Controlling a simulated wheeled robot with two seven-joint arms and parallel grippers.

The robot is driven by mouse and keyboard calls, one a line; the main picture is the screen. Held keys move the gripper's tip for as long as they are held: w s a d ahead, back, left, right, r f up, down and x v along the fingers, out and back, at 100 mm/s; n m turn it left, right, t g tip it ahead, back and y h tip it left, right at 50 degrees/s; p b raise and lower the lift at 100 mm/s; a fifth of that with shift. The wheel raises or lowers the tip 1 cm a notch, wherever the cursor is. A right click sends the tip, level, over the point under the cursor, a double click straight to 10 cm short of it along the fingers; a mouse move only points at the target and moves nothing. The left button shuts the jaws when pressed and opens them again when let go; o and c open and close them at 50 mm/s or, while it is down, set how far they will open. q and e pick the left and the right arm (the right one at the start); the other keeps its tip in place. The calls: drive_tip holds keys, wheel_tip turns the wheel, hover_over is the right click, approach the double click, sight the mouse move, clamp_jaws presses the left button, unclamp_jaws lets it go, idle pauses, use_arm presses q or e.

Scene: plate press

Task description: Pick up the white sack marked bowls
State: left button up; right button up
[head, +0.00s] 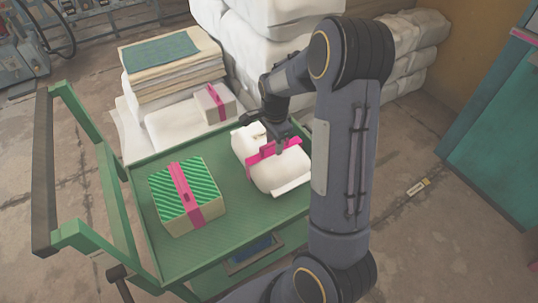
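A white sack (280,178) with a pink band (260,153) around it lies on the green cart's top (189,245). No lettering on it can be read from here. My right gripper (279,143) is over the sack from above, at the pink band, and overlaps it in the picture. Its fingers are small and dark, so I cannot tell whether they are closed on the band. My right arm covers the space at the sack's right side. My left gripper is out of view.
A green-striped box (165,195) with a pink band stands on the cart left of the sack. Behind are a stack of papers or boards (170,75), a small pink-banded parcel (228,106) and piled white sacks (250,45). A teal cabinet (495,130) stands at right.

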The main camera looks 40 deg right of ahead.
drive_tip(key=shift+f, duration=0.2)
clamp_jaws()
drive_tip(key=shift+r, duration=0.1)
idle(1.2)
